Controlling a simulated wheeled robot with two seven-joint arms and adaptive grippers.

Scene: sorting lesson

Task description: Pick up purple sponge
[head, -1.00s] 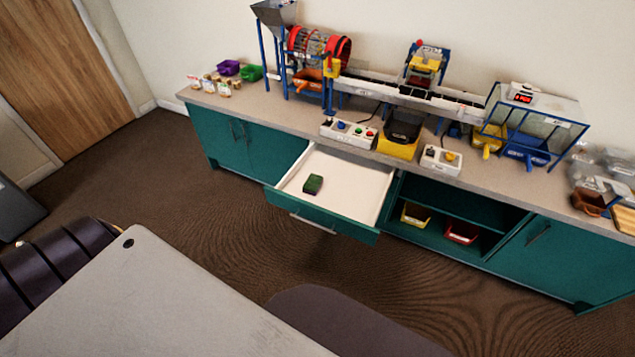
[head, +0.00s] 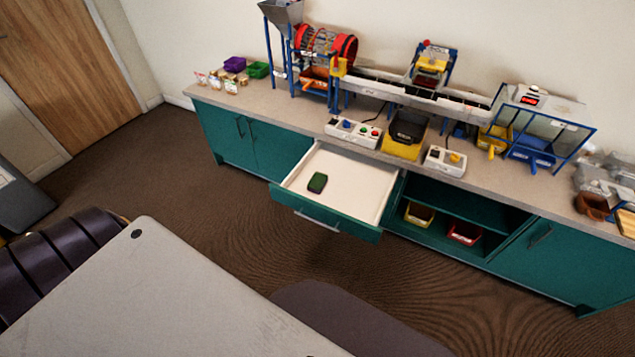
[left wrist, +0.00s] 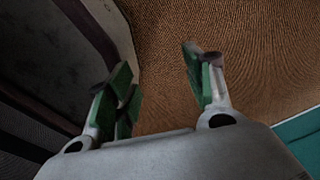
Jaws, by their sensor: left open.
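A small sponge-like block (head: 317,183) lies in the open drawer (head: 362,190), towards its front left. Its top looks green with dark edges; I see no clear purple on it. My left gripper (left wrist: 155,78) is open and empty in the left wrist view, its green-padded fingers spread above brown carpet. The block does not show in that view. Neither gripper shows in the head view, and my right gripper is not in view.
A teal cabinet run (head: 255,145) carries sorting machines, control boxes and trays. Right of the drawer, an open shelf holds a yellow bin (head: 419,214) and a red bin (head: 464,233). A teal edge (left wrist: 302,140) shows in the left wrist view. Carpet (head: 185,200) before the cabinets is clear.

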